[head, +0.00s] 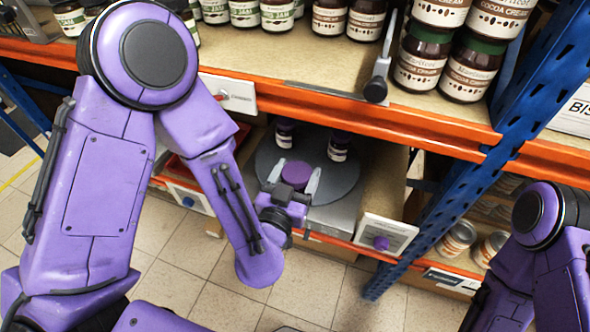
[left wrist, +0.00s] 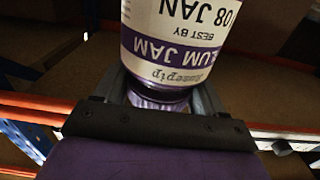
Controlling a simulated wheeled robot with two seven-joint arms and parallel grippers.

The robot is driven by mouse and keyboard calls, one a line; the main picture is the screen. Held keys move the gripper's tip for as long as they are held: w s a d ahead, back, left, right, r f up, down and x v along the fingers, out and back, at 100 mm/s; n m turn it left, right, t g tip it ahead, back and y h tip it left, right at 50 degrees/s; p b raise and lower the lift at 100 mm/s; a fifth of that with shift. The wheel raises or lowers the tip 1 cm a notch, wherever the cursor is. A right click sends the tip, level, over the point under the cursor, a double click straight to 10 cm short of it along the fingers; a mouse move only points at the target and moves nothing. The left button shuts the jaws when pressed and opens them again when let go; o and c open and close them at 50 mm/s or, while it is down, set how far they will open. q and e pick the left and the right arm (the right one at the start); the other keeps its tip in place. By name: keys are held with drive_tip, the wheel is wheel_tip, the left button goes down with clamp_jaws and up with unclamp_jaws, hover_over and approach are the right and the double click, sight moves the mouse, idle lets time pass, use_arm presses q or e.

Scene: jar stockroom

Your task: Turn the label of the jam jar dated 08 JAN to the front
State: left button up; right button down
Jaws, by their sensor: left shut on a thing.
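My left gripper (head: 294,178) is shut on the purple lid of a plum jam jar (head: 295,173) over the grey round turntable (head: 340,188) on the lower shelf. In the left wrist view, the jar (left wrist: 178,35) appears upside down between the fingers (left wrist: 165,95). Its label faces that camera and reads "BEST BY 08 JAN". The jar's body is hidden in the head view, so I cannot tell whether it touches the turntable. My right gripper is not in view; only part of my right arm shows.
Two other dark jars, a left one (head: 284,134) and a right one (head: 338,147), stand behind on the turntable. The orange upper shelf beam (head: 350,110) runs above. A blue upright (head: 440,205) stands to the right. A white card (head: 386,236) hangs at the lower shelf edge.

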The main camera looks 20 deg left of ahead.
use_arm(q)
drive_tip(key=shift+f, duration=0.2)
drive_tip(key=f, duration=0.1)
drive_tip(key=a+f+b, duration=0.1)
drive_tip(key=shift+w+f+n+y, duration=0.2)
drive_tip(key=shift+f+n+y, duration=0.1)
drive_tip(key=shift+f, duration=0.1)
drive_tip(key=w+a+f+b, duration=0.1)
drive_tip(key=w+f, duration=0.2)
drive_tip(key=w, duration=0.1)
drive_tip(key=w+a+f+b, duration=0.1)
drive_tip(key=w+f+b, duration=0.1)
drive_tip(key=w+f, duration=0.1)
drive_tip(key=w+a+f+b, duration=0.1)
drive_tip(key=w+f+b, duration=0.1)
drive_tip(key=w, duration=0.4)
drive_tip(key=shift+f, duration=0.75)
drive_tip(key=shift+d+r+n+y, duration=0.15)
drive_tip(key=shift+n+y, duration=0.55)
drive_tip(key=shift+y, duration=0.6)
